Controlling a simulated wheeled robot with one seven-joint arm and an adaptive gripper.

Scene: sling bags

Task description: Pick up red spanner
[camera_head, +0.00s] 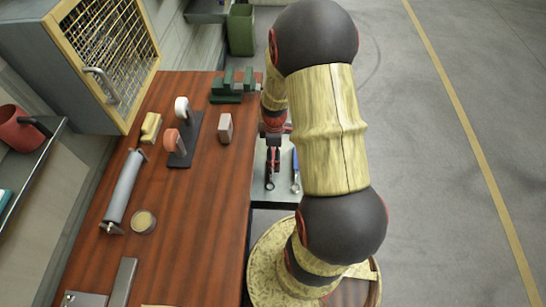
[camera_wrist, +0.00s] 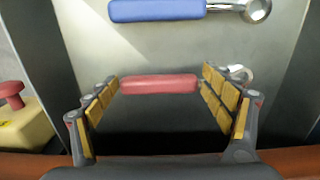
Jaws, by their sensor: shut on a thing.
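The red spanner (camera_wrist: 158,84) lies crosswise between my gripper's two fingers in the wrist view. Its red handle spans the gap, and its metal head shows just past the right finger. My gripper (camera_wrist: 160,88) is shut on it, with yellow pads at both ends of the handle. In the head view my gripper (camera_head: 271,170) is over the grey surface beside the wooden bench, and the red spanner cannot be made out clearly there. I cannot tell whether the spanner is touching the surface.
A blue spanner (camera_wrist: 155,10) lies on the grey surface (camera_wrist: 130,45), apart from the red one; it also shows in the head view (camera_head: 295,165). The wooden bench (camera_head: 200,215) at left holds a green vise (camera_head: 228,92), a roller (camera_head: 122,190) and tape dispensers. Open floor is at right.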

